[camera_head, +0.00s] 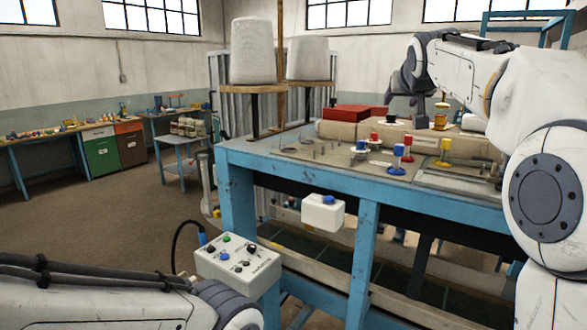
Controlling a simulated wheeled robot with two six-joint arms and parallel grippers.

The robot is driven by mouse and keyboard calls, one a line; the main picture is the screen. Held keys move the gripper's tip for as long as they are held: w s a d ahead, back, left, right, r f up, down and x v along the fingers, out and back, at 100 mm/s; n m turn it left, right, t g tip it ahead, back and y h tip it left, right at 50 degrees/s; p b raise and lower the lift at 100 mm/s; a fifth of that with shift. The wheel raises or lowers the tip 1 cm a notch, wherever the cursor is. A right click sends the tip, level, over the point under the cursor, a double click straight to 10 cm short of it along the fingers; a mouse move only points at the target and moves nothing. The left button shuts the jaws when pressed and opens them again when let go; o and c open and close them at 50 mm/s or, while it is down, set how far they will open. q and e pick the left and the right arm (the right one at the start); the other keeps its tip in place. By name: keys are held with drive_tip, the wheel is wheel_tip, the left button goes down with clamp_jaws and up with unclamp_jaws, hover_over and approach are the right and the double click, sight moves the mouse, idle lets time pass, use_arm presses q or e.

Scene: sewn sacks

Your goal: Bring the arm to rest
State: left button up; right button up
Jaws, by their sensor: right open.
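My right arm comes in from the right edge, rises above the blue table (285,160) and bends down at its far end. My right gripper (412,106) hangs at that end, dark and partly turned away, over the back of the table. It is open, and nothing shows between its fingers. A yellow spool (440,121) stands just right of it. My left arm lies along the bottom left; its gripper is out of view.
Red, blue and yellow knobs or spools (398,158) stand on the tabletop. White thread cones (254,50) stand at the back left. A control box (240,262) is near my left arm. Floor at left is clear.

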drive_tip(key=s+a+f+n+g+y+b, duration=0.1)
drive_tip(key=s+a+f+n+g+b, duration=0.1)
drive_tip(key=s+a+f, duration=0.55)
drive_tip(key=s+a+f+n+g+y+b, duration=0.1)
drive_tip(key=s+a+f+g+y+b, duration=0.3)
drive_tip(key=f, duration=0.6)
drive_tip(key=s+a+f+n+h+p, duration=0.1)
drive_tip(key=s+a+f+n, duration=0.1)
drive_tip(key=s+a+f, duration=0.5)
use_arm(q)
wheel_tip(320, 180, down, 10)
drive_tip(key=b, duration=0.4)
drive_tip(key=shift+w+a+b, duration=0.2)
drive_tip(key=shift+w+b, duration=0.05)
drive_tip(key=shift+b, duration=0.1)
use_arm(e)
drive_tip(key=s+a+f+n+g, duration=0.1)
drive_tip(key=s+f+n+g, duration=0.3)
drive_tip(key=s+f, duration=1.9)
drive_tip(key=s+g, duration=0.2)
drive_tip(key=g, duration=0.1)
drive_tip(key=shift+a+h, duration=0.2)
drive_tip(key=shift+h, duration=0.1)
